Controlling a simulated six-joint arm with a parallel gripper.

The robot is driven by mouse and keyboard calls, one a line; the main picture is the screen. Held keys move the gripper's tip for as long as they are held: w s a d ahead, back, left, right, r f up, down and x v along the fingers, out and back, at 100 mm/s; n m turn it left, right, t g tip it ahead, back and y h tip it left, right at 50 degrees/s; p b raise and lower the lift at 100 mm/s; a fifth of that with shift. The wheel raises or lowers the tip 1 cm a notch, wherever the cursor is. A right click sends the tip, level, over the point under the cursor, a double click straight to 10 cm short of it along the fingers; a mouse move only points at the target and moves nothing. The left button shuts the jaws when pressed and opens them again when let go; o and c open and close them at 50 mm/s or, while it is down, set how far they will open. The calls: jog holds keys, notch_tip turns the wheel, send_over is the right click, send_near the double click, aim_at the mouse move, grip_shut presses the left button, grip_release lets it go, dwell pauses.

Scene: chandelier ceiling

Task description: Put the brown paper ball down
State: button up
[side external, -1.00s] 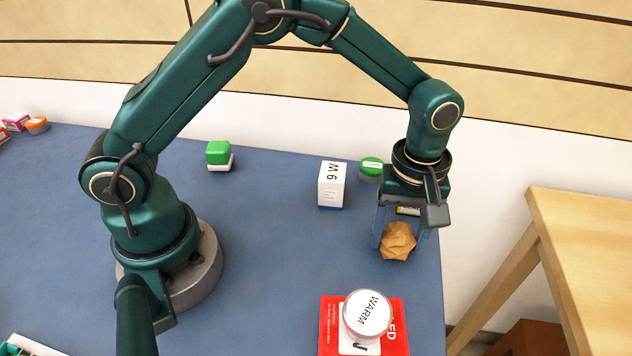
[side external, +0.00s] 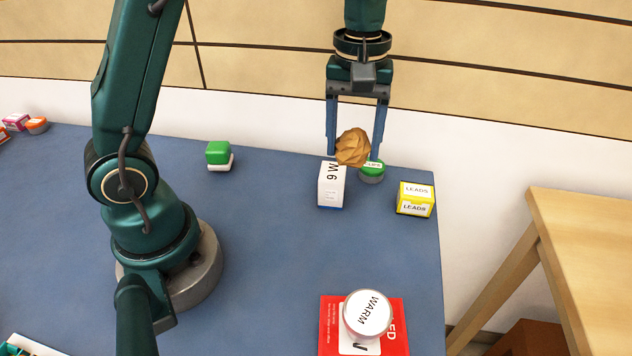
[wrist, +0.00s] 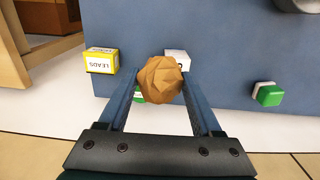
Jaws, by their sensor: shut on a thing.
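The brown paper ball (side external: 353,147) is a crumpled, faceted lump between the fingers of my gripper (side external: 356,152). In the side view it overlaps the top of a white box and the edge of a green-lidded tin, apparently held above the table. In the wrist view the ball (wrist: 160,80) sits at the tips of the two blue fingers of my gripper (wrist: 160,90), which are shut on it. It hides part of the white box and the green tin there.
The blue table (side external: 270,260) holds a white box (side external: 331,187), a green-lidded tin (side external: 371,172), a yellow LEADS box (side external: 415,199) and a green-and-white block (side external: 219,156). A WARM-labelled round tin (side external: 367,314) rests on a red box (side external: 330,325). The table's middle is clear.

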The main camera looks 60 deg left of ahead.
jog(key=shift+s+a+f+m, duration=0.1)
jog(key=shift+s+a+m, duration=0.05)
jog(key=shift+m, duration=0.4)
jog(key=shift+s+a+f+m, duration=0.1)
jog(key=shift+s+m, duration=0.05)
jog(key=shift+m, duration=0.4)
jog(key=s+a+n, duration=0.1)
jog(key=s+a, duration=0.6)
jog(key=a, duration=0.4)
jog(key=s+a+n, duration=0.1)
jog(key=s+a, duration=0.7)
jog(key=a, duration=0.2)
jog(key=w+d+f, duration=0.2)
jog(key=w, duration=0.1)
jog(key=w+d+f, duration=0.2)
jog(key=w, duration=0.1)
jog(key=w+d+f, duration=0.2)
jog(key=w, duration=0.1)
jog(key=shift+w+d+f, duration=0.1)
jog(key=shift+w+f, duration=0.15)
jog(key=shift+w, duration=0.05)
jog(key=shift+f, duration=1.9)
jog(key=shift+f, duration=0.1)
jog(key=o, duration=1.3)
